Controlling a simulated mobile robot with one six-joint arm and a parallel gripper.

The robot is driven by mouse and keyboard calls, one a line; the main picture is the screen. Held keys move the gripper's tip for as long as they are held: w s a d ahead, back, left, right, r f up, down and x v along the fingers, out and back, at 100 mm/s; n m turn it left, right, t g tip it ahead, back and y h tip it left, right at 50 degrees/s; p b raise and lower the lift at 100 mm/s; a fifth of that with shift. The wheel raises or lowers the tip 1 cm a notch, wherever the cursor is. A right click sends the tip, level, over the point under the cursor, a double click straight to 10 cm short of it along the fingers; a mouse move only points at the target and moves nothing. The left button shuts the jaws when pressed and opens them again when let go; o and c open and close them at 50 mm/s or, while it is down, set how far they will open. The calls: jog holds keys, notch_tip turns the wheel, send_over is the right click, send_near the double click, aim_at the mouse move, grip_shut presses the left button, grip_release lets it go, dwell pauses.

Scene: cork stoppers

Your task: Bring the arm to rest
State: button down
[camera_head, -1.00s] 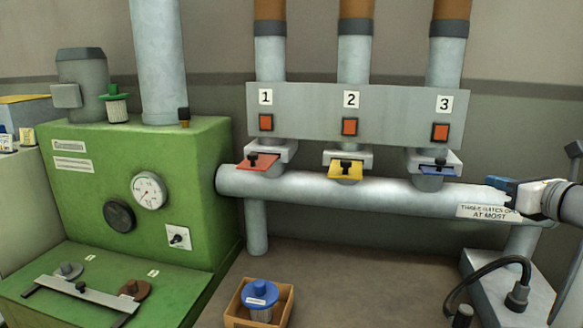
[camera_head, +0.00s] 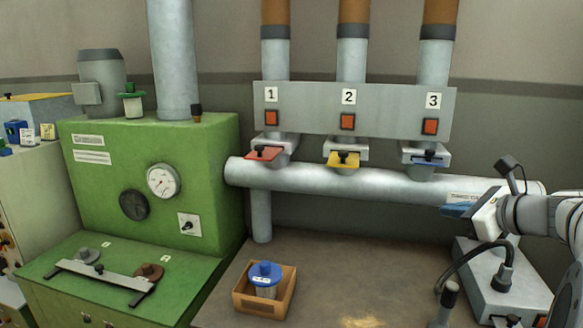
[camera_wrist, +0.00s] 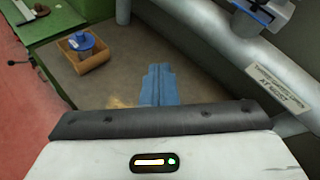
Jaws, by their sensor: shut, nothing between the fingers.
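My gripper (camera_head: 457,210) is at the right of the head view, in front of the right end of the grey horizontal pipe. Its blue fingers point left and hold nothing. In the wrist view the blue fingers (camera_wrist: 158,85) are together above the bare brown bench top. My white and grey arm reaches in from the right edge of the head view.
A wooden box (camera_head: 250,303) with a blue-lidded jar (camera_head: 265,275) stands on the bench (camera_head: 330,270). A green machine (camera_head: 95,185) is at left. The pipe (camera_head: 350,183) carries red, yellow and blue gates. A grey block (camera_head: 490,280) with a cable stands below my arm.

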jog(key=s+a+f+n+g, duration=0.3)
jog(key=a+f+n, duration=0.2)
jog(key=a, duration=0.2)
jog(key=s+a+f+n+g, duration=0.3)
jog(key=s+a+f+n, duration=0.1)
jog(key=a+n, duration=0.2)
jog(key=s+a+f+n+g+h, duration=0.3)
jog(key=s+f+n, duration=0.6)
jog(key=n, duration=0.7)
jog(key=s+a+h, duration=0.1)
jog(key=s+h, duration=0.1)
jog(key=s, duration=0.1)
jog(key=shift+a, duration=0.15)
jog(key=shift+s, duration=0.1)
